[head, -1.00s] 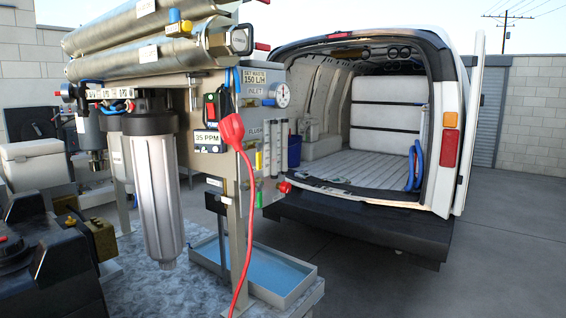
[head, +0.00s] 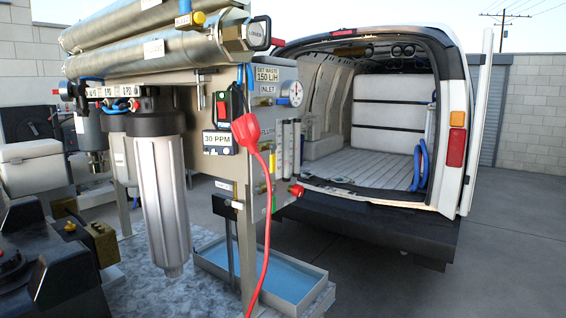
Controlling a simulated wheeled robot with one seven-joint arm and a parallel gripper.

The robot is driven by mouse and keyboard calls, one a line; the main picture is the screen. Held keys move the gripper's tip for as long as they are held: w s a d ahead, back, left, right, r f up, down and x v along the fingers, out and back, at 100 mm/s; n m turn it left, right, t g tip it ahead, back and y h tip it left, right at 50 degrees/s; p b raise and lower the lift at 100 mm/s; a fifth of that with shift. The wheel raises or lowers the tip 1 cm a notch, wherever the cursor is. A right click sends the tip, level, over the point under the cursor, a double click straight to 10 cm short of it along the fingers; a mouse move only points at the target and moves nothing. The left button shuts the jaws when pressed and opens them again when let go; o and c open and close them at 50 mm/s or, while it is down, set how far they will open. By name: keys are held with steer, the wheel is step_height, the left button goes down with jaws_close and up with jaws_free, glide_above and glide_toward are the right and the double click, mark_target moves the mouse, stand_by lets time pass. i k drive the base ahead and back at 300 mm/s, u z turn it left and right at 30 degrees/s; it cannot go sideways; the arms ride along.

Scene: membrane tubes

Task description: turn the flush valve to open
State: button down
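The membrane unit is a steel frame with a panel (head: 222,170) turned edge-on to me. A label that seems to read FLUSH is on its side face, partly behind a red plug (head: 246,130) on a red cable. I cannot tell for sure which fitting is the flush valve. A red knob (head: 296,190) sticks out low on the right side, and a small red handle (head: 277,43) shows at the tube ends. Yellow and green fittings on the side face are too small to read. My gripper is not in view.
Steel membrane tubes (head: 160,45) lie on top, with a filter housing (head: 160,200) hanging below. A gauge (head: 296,92) sits on the right side. An open van (head: 385,150) is behind; paved ground at right is clear.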

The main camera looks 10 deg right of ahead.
mark_target(272, 147)
steer(key=z, duration=0.85)
steer(key=i, duration=0.5)
steer(key=u, duration=2.2)
